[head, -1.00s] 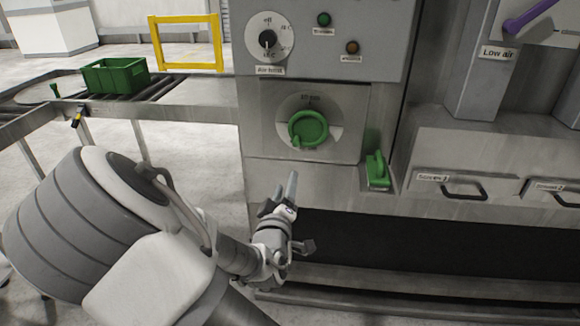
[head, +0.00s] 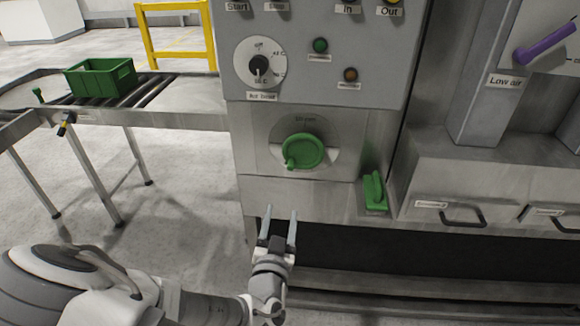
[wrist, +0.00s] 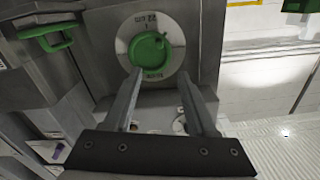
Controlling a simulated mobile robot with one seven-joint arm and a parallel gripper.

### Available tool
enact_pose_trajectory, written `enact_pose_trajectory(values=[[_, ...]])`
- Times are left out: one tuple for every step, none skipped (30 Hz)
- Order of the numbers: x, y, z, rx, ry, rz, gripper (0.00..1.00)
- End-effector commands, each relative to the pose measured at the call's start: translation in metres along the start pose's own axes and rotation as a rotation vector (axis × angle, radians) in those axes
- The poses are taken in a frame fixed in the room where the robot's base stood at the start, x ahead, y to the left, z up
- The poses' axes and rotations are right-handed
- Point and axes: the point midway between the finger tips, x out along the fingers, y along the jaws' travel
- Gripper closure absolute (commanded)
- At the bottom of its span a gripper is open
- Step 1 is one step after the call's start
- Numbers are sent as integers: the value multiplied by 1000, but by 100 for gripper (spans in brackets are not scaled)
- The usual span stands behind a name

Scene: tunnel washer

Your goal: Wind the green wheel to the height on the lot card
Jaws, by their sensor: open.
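The green wheel (head: 304,152) sits on a pale round dial plate on the grey machine front, with its knob at the lower left in the head view. In the wrist view the wheel (wrist: 148,50) is beyond my fingertips, and the dial (wrist: 170,27) bears a "22 cm" mark. My gripper (head: 279,214) is open and empty, below and slightly left of the wheel, apart from it. In the wrist view its two fingers (wrist: 160,80) point toward the wheel. I cannot make out a lot card in these frames.
A green handle (head: 374,190) juts out right of the wheel. A black-knobbed dial (head: 259,66) is above it. A green crate (head: 101,77) rests on the roller conveyor at left, near a yellow frame (head: 180,32). A purple lever (head: 545,45) is at upper right.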

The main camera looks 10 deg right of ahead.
Motion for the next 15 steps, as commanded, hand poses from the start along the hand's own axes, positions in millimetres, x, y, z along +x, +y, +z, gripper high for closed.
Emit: enact_pose_trajectory(values=[[3,1,4,2,2,1,43],[4,1,4,3,2,2,43],[7,1,5,3,2,1,43],[10,1,6,3,3,1,43],[12,1,6,3,3,1,43],[15,1,6,3,2,1,43],[17,1,6,4,3,2,43],[20,1,6,3,2,1,43],[23,2,6,3,3,2,43],[25,2,6,2,2,2,43],[27,2,6,1,2,2,43],[31,2,6,3,2,2,43],[34,1,6,3,1,1,43],[37,2,6,3,2,2,43],[40,1,6,2,2,1,43]])
